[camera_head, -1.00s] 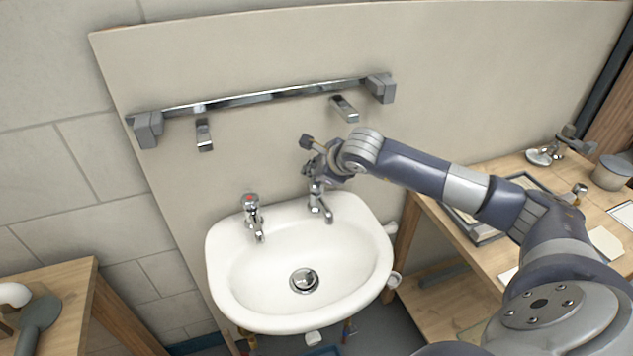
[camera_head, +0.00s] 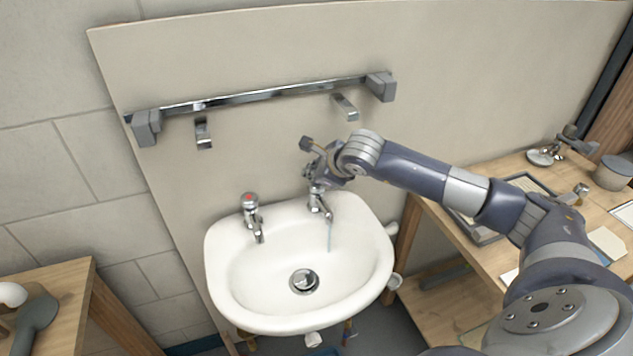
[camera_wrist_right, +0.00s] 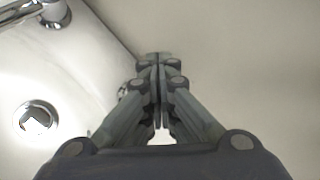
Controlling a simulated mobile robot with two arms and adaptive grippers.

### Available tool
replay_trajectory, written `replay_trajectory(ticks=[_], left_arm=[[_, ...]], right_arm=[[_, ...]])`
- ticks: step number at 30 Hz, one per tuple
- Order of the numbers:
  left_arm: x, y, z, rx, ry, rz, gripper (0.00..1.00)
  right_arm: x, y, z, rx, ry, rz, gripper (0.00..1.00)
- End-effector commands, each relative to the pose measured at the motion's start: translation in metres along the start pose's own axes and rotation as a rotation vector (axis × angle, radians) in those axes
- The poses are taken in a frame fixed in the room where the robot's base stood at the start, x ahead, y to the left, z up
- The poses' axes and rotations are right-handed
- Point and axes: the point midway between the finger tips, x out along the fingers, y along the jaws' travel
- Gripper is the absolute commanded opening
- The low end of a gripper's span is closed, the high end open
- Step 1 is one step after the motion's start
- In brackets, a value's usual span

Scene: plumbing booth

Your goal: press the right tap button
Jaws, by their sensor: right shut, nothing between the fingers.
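The right tap (camera_head: 320,204) stands on the back rim of the white sink (camera_head: 222,280), and a thin bluish stream of water (camera_head: 330,236) falls from its spout. My right gripper (camera_head: 313,180) is shut and empty, directly over the top of this tap, and hides its button. In the right wrist view the shut fingers (camera_wrist_right: 157,62) point down beside the sink rim and cover most of the right tap. The left tap (camera_head: 252,218), with a red-marked top, stands apart to the left; no water shows there. My left gripper is not in view.
A metal rail (camera_head: 260,97) with two hooks is fixed to the board (camera_head: 480,70) above the sink. A wooden workbench (camera_head: 480,170) with trays and fittings stands at the right, and another table (camera_head: 70,290) at the lower left. The basin is empty around its drain (camera_head: 304,281).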

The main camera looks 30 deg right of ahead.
Motion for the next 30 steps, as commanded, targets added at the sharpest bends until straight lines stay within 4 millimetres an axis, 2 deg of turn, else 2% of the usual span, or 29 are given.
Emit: replay_trajectory(ticks=[20, 30], left_arm=[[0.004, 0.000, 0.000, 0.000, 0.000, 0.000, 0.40], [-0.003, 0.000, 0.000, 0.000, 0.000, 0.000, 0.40]], right_arm=[[0.003, 0.003, -0.003, 0.000, 0.004, 0.002, 0.00], [-0.009, -0.007, 0.006, 0.000, 0.002, 0.000, 0.00]])
